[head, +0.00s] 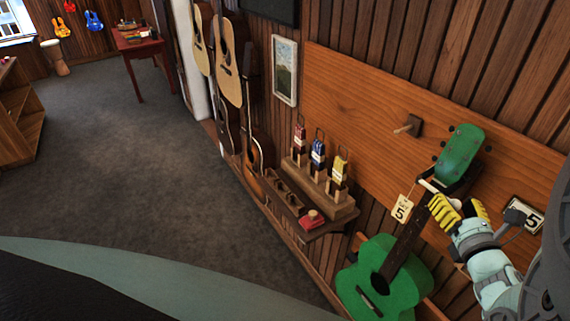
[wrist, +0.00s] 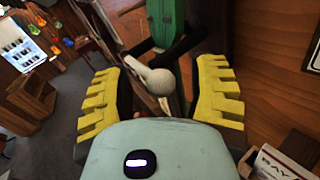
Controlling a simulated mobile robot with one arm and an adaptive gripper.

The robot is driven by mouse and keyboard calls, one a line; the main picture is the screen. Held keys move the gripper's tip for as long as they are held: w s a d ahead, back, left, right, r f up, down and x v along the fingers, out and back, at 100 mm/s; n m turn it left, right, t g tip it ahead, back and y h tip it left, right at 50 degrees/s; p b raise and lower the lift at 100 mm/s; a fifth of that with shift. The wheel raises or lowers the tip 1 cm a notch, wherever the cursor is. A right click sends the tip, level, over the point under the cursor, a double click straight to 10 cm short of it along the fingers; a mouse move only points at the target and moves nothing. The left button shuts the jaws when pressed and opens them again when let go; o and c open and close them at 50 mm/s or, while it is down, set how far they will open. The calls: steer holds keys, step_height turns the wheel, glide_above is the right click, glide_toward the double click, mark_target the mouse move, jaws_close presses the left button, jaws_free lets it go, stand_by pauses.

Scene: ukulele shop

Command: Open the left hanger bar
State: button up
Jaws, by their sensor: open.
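A green ukulele (head: 385,280) hangs on the wooden wall panel by its headstock (head: 461,150). In the wrist view part of its green neck end (wrist: 166,20) shows at the top. A dark forked hanger (wrist: 185,43) holds it there. A pale bar with a rounded end (wrist: 160,80) crosses in front of the hanger; its pale tip also shows in the head view (head: 430,187). My gripper (wrist: 161,92) is open, with yellow ribbed fingers on either side of the pale bar. I see gaps beside the bar. In the head view my gripper (head: 461,209) partly covers the hanger.
A price tag (head: 401,209) hangs beside the ukulele neck. A number sign (head: 527,215) is at the right on the wall. An empty wooden peg (head: 409,125) sticks out of the panel. A shelf with small boxed items (head: 318,160) and hanging guitars (head: 230,60) are to the left. The floor (head: 120,150) is clear.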

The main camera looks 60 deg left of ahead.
jaws_close()
stand_by(0.3)
steer(key=shift+s+a+f+b, duration=0.15)
steer(key=shift+b, duration=0.4)
